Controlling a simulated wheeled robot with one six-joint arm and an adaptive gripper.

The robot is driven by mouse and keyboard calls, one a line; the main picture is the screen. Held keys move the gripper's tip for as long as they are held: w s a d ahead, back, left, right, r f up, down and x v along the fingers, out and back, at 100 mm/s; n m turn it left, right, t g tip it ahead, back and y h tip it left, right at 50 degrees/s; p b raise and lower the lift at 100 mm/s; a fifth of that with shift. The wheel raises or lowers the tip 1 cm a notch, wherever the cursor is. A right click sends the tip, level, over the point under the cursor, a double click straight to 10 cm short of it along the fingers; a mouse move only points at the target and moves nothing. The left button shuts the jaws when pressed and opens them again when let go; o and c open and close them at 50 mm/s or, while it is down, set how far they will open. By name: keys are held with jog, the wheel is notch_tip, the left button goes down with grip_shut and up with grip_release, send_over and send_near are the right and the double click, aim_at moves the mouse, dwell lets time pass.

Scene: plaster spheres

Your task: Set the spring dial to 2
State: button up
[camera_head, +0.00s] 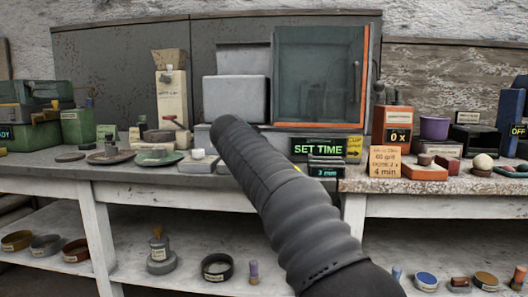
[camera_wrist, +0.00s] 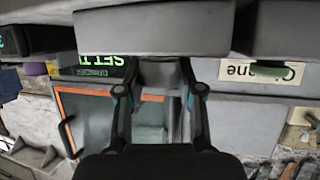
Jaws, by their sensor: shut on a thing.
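In the wrist view my gripper (camera_wrist: 160,82) has its two dark fingers close around a small grey knob-like part (camera_wrist: 160,71), under a wide grey block. This part appears to be the spring dial; its scale and pointer are hidden, so its setting cannot be read. In the head view my black arm reaches up to the bench, and its sleeve hides the gripper and dial. A small dark display (camera_head: 325,172) reading 3 mm stands right of the arm, under the green SET TIME display (camera_head: 319,149).
An orange-framed glass door (camera_head: 318,77) is behind the arm. An orange card (camera_head: 384,161) and a box with a 0 x display (camera_head: 397,136) stand to the right. The bench is crowded.

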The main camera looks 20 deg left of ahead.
jog(key=shift+r+m+h+p, duration=0.1)
jog(key=shift+m+h+p, duration=1.1)
jog(key=shift+h+p, duration=0.05)
jog(key=shift+h, duration=0.05)
jog(key=shift+f+g, duration=0.2)
jog(key=shift+g, duration=0.1)
jog(key=o, duration=1.2)
jog(key=shift+c, duration=0.2)
jog(key=v, duration=1.2)
jog(key=shift+a, duration=0.25)
jog(key=shift+f, duration=0.1)
